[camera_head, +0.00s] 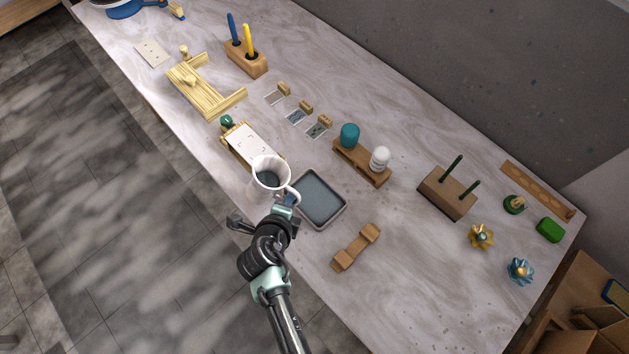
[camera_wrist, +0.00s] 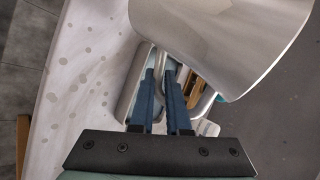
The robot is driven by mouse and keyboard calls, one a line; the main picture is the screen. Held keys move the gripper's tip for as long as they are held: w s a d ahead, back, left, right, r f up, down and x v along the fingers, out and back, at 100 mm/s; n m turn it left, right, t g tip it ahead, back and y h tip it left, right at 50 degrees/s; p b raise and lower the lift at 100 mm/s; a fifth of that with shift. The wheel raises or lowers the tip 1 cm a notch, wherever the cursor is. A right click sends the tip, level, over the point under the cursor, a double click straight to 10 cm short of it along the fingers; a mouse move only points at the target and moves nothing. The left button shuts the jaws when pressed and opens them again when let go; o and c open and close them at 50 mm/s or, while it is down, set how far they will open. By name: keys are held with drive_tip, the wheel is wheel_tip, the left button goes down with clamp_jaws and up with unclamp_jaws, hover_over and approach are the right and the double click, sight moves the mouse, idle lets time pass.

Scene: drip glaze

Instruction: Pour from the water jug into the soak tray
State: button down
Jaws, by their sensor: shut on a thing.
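The white water jug (camera_head: 268,178) has dark liquid inside and stands or hangs roughly upright just left of the soak tray in the head view. Its pale body (camera_wrist: 225,40) fills the upper right of the wrist view. My gripper (camera_head: 289,201) is shut on the jug's handle, its blue fingers (camera_wrist: 163,92) around the handle in the wrist view. The soak tray (camera_head: 343,213) is a shallow grey square tray on the table, to the right of the jug. I cannot tell whether the jug touches the table.
A white card on a wooden stand (camera_head: 250,146) lies behind the jug. A wooden cradle (camera_head: 357,246) sits right of the tray. A wooden holder (camera_head: 376,177) with a teal and a white piece stands behind the tray. The marble table (camera_head: 420,270) is clear at the front right.

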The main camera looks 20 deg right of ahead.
drive_tip(key=shift+w+a+r+b, duration=0.1)
drive_tip(key=shift+r+b, duration=0.15)
drive_tip(key=shift+b, duration=0.05)
wheel_tip(320, 180, up, 4)
drive_tip(key=n+h+b, duration=0.1)
drive_tip(key=h+b, duration=0.1)
drive_tip(key=h, duration=0.1)
drive_tip(key=shift+n+g, duration=0.3)
drive_tip(key=shift+n, duration=0.1)
drive_tip(key=shift+r, duration=0.35)
drive_tip(key=a+r+n+t+y, duration=0.1)
drive_tip(key=a+r+n+y, duration=0.1)
drive_tip(key=r, duration=0.5)
drive_tip(key=s+a+r+n+t+y, duration=0.1)
drive_tip(key=a+r+n+t+y, duration=0.1)
drive_tip(key=r, duration=0.5)
drive_tip(key=a+n+y, duration=0.1)
drive_tip(key=a+n, duration=0.1)
drive_tip(key=a, duration=0.1)
drive_tip(key=shift+s+a+r+n+t, duration=0.2)
drive_tip(key=shift+n+t, duration=0.1)
drive_tip(key=shift+n, duration=0.1)
drive_tip(key=shift+d+f, duration=0.1)
